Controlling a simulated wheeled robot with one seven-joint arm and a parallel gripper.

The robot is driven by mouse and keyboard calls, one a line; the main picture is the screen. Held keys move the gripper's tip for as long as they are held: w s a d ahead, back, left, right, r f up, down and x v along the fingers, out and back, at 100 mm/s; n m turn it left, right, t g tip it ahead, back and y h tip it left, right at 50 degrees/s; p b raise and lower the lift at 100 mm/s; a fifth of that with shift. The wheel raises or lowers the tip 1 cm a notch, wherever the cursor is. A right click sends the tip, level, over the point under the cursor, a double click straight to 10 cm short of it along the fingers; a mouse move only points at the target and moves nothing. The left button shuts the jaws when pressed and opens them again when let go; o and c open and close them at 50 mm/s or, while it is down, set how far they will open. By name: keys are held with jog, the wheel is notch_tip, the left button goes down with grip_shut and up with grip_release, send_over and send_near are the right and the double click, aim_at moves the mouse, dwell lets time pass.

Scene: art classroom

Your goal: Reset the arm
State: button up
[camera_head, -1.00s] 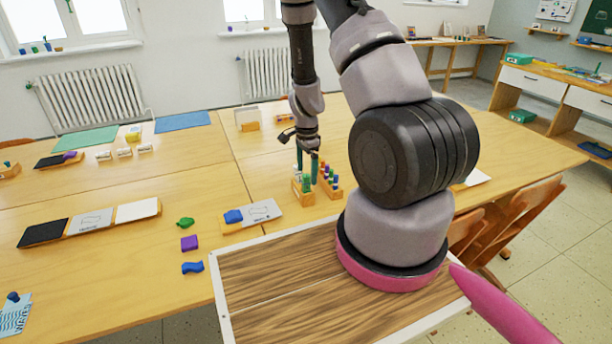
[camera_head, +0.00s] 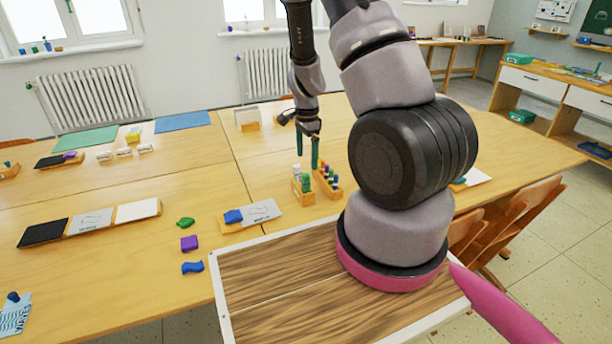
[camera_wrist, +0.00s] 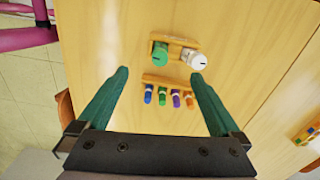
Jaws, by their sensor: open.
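My gripper (camera_head: 307,152) is open and empty, its two teal fingers pointing down above the table in the head view. It hangs over two small wooden racks. In the wrist view its fingers (camera_wrist: 160,88) are spread wide with nothing between them. One rack (camera_wrist: 174,40) holds a green-capped and a white-capped item; it is at the left under the gripper in the head view (camera_head: 303,197). The other rack (camera_wrist: 168,78) holds several small coloured pieces; it also shows in the head view (camera_head: 331,190).
The wooden table (camera_head: 120,185) carries a green piece (camera_head: 185,222), a purple block (camera_head: 189,243), a blue piece (camera_head: 193,267) and a card holder (camera_head: 262,211) nearby. A three-panel board (camera_head: 92,221) lies at left. Wooden chairs (camera_head: 515,215) stand at right.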

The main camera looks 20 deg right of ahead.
dwell(0.4)
jog(key=s+a+r+n+t+y, duration=0.1)
jog(key=s+a+r+n+t, duration=0.15)
jog(key=r, duration=0.95)
jog(key=s+a+r+n+t+y, duration=0.1)
jog(key=a+r+n, duration=0.25)
jog(key=r, duration=0.95)
jog(key=s+a+r+n+t, duration=0.2)
jog(key=s+r+n, duration=0.4)
jog(key=s+r, duration=0.8)
jog(key=shift+s+r+n+t, duration=0.35)
jog(key=shift+s+t, duration=0.5)
jog(key=shift+s, duration=0.4)
